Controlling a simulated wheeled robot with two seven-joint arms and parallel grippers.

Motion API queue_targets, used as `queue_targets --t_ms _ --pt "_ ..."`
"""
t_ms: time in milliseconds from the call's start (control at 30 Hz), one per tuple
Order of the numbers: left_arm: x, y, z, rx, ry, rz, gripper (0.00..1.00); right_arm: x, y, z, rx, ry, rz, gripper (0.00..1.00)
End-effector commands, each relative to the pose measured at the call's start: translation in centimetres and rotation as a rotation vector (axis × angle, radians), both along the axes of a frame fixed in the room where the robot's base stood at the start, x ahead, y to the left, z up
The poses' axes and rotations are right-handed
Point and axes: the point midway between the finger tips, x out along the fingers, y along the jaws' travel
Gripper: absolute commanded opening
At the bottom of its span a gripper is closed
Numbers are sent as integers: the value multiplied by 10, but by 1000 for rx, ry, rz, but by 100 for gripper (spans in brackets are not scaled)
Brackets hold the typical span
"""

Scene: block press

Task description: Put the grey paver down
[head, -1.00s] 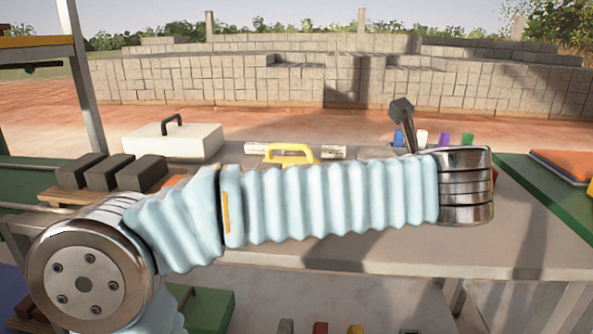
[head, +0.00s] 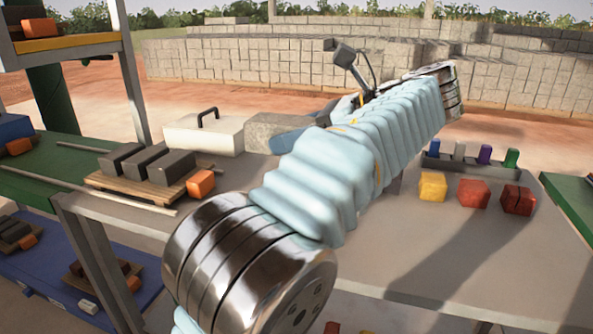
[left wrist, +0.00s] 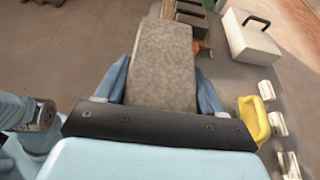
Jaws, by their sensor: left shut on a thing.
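The grey paver (head: 272,131) is a speckled grey slab beside the white case in the head view. It also fills the upper middle of the left wrist view (left wrist: 162,60). My left gripper (left wrist: 162,85) is shut on it, with one blue finger along each side. In the head view a blue-grey finger of this gripper (head: 290,141) shows against the paver's near side, and my left arm hides the rest. I cannot tell whether the paver touches the table (head: 230,225). My right gripper is not in view.
A white case (head: 190,136) with a black handle stands left of the paver. Dark blocks (head: 168,166) sit on a wooden pallet, an orange block (head: 200,184) by it. Yellow (head: 432,187) and red (head: 473,194) blocks stand right. A yellow handle (left wrist: 254,120) shows in the wrist view.

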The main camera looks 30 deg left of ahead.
Motion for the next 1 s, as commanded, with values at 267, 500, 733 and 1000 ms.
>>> queue_targets --t_ms 267,500,733,1000 --pt "47 23 -23 -2 0 5 0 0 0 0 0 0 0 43" --pt "86 38 -56 1 2 2 0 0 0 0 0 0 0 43" --pt "106 45 -80 0 -2 -1 0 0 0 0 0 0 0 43" --pt "115 48 -108 0 1 -2 0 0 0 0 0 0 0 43"
